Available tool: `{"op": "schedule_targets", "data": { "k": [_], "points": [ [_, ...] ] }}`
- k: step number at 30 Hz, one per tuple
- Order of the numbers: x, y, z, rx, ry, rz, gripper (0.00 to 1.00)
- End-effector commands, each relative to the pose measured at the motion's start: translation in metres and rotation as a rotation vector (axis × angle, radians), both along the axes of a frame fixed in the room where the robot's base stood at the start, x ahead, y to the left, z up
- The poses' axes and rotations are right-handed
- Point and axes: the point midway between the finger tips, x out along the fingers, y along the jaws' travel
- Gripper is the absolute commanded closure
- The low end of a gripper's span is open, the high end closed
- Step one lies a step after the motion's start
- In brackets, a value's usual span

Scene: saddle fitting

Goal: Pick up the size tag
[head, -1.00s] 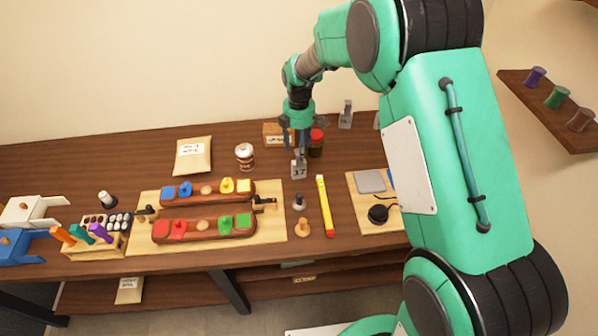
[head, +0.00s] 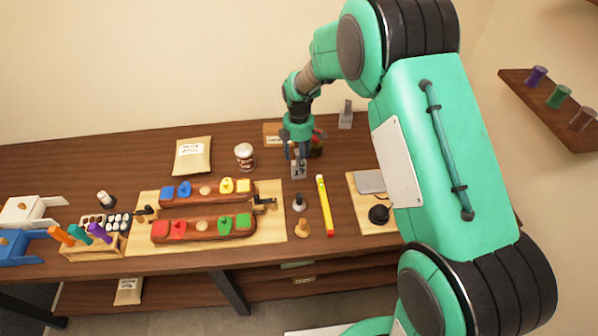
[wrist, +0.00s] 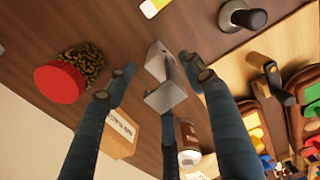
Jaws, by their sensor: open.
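The size tag is a small grey metal stand (head: 298,171) on the brown table, right of the wooden saddle blocks. It is marked 37 in the earlier head view. My gripper (head: 296,154) is directly above it, pointing down, its fingers overlapping the tag's upper part. In the wrist view the grey tag (wrist: 165,96) shows between the spread blue fingers of my open gripper (wrist: 158,70). I see no clear contact between fingers and tag. My fingers partly hide the tag in the head view.
A red-lidded jar (wrist: 62,80) stands close to the right of the tag. A white-lidded jar (head: 245,156) is to the left, and a small box (head: 272,134) behind. Another grey stand (head: 346,115) is behind right.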

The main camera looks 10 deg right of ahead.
Motion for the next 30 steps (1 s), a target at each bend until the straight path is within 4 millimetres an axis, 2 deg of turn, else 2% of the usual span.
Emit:
{"op": "schedule_targets", "data": {
  "k": [3, 9, 26, 29, 30],
  "points": [
    [-0.001, 0.0, -0.018, 0.0, 0.004, 0.0, 0.47],
    [0.0, 0.0, -0.032, 0.0, 0.001, 0.0, 0.47],
    [0.0, 0.0, -0.033, 0.0, 0.001, 0.0, 0.47],
    [0.0, 0.0, -0.033, 0.0, 0.001, 0.0, 0.63],
    [0.0, 0.0, -0.033, 0.0, 0.001, 0.0, 0.71]
  ]
}}
